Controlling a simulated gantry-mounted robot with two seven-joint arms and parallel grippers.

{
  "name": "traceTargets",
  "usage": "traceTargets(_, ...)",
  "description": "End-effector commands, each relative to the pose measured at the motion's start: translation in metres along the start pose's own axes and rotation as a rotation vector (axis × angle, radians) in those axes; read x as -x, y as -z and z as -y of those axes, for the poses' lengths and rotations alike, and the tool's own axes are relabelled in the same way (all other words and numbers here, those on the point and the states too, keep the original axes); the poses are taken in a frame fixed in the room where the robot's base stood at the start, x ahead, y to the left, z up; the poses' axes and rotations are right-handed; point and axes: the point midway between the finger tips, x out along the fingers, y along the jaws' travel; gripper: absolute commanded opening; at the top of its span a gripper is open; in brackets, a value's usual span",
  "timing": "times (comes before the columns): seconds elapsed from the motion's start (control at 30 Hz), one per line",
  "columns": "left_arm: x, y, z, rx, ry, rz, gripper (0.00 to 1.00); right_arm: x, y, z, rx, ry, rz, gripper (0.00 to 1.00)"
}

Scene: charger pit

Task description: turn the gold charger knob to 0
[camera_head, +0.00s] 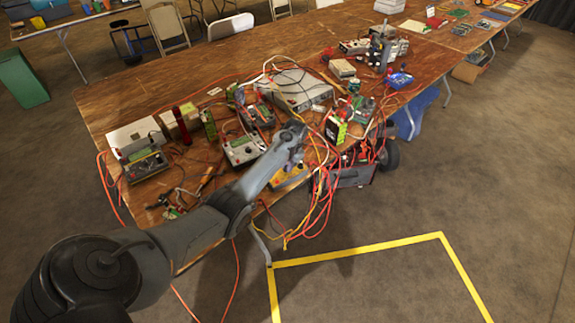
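A gold-yellow device (291,179), which looks like the gold charger, sits near the front edge of the wooden table. My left arm reaches in from the lower left and covers part of it. Its knob is hidden or too small to make out, so I cannot tell its setting. My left gripper (298,150) is over the cluttered table, just above and behind the gold device in the picture. Its fingers are too small and blurred to show whether they are open or shut, and I cannot tell whether they touch anything. My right gripper is not in view.
Several other chargers crowd the table (130,92), including a grey-white one (243,150) left of my gripper. Red, orange and yellow cables (318,215) tangle around it and hang over the front edge. Yellow tape (355,251) marks clear floor in front.

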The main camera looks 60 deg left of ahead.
Motion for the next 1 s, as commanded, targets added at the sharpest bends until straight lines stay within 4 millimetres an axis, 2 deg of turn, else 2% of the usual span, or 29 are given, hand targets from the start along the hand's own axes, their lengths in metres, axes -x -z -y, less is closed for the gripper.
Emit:
traceTargets(0.03, 0.000, 0.000, 0.000, 0.000, 0.000, 0.000, 0.10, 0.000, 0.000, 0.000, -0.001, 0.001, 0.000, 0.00)
traceTargets(0.1, 0.000, 0.000, 0.000, 0.000, 0.000, 0.000, 0.00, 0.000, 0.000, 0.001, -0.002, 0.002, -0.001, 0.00)
traceTargets(0.53, 0.002, 0.000, 0.000, 0.066, -0.004, 0.002, 0.00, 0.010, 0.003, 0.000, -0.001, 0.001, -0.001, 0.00)
traceTargets(1.0, 0.002, -0.001, 0.001, 0.443, -0.022, 0.003, 0.00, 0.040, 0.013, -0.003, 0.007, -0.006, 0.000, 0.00)
